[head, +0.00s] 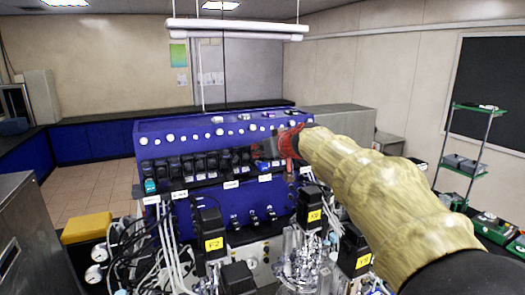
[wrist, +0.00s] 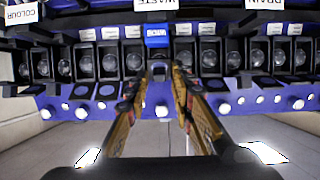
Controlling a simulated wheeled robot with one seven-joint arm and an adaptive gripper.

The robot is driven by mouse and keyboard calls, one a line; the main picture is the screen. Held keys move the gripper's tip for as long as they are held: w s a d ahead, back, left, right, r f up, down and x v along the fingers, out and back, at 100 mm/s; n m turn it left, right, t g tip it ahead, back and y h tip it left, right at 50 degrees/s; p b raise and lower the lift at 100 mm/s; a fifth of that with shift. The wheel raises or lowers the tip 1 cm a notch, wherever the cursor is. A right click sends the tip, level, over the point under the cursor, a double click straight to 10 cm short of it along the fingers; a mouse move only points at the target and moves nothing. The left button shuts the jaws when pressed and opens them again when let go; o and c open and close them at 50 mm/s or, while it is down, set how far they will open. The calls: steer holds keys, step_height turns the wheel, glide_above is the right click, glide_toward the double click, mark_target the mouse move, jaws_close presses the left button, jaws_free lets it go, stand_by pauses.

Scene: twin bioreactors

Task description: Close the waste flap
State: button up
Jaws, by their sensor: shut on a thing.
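The waste flap sits in a row of black-framed round ports on the blue panel (head: 215,130). In the head view my red gripper (head: 290,143) is against the right part of the row.
Other ports (wrist: 84,64) flank the waste port closely on both sides, with COLOUR and DRAIN labels further out. White knobs line the panel above the row in the head view. Cables, black motors (head: 208,222) and glassware crowd the space below. A yellow box (head: 87,227) is at left.

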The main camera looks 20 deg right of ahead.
steer(key=b, duration=0.3)
steer(key=shift+f+b, duration=0.3)
steer(key=shift+f, duration=0.05)
jaws_close()
steer(key=shift+t+b, duration=0.3)
steer(key=shift+b, duration=0.4)
steer(key=b, duration=0.5)
steer(key=shift+f+t, duration=0.25)
steer(key=shift+t, duration=0.15)
steer(key=shift+f+b, duration=0.1)
steer(key=shift+b, duration=0.7)
steer(key=t+b, duration=0.1)
steer(key=b, duration=0.6)
steer(key=t+b, duration=0.1)
steer(key=b, duration=0.7)
steer(key=shift+f+t, duration=0.4)
steer(key=t+b, duration=0.1)
steer(key=b, duration=0.6)
steer(key=shift+r+t, duration=0.15)
steer(key=shift+t, duration=0.15)
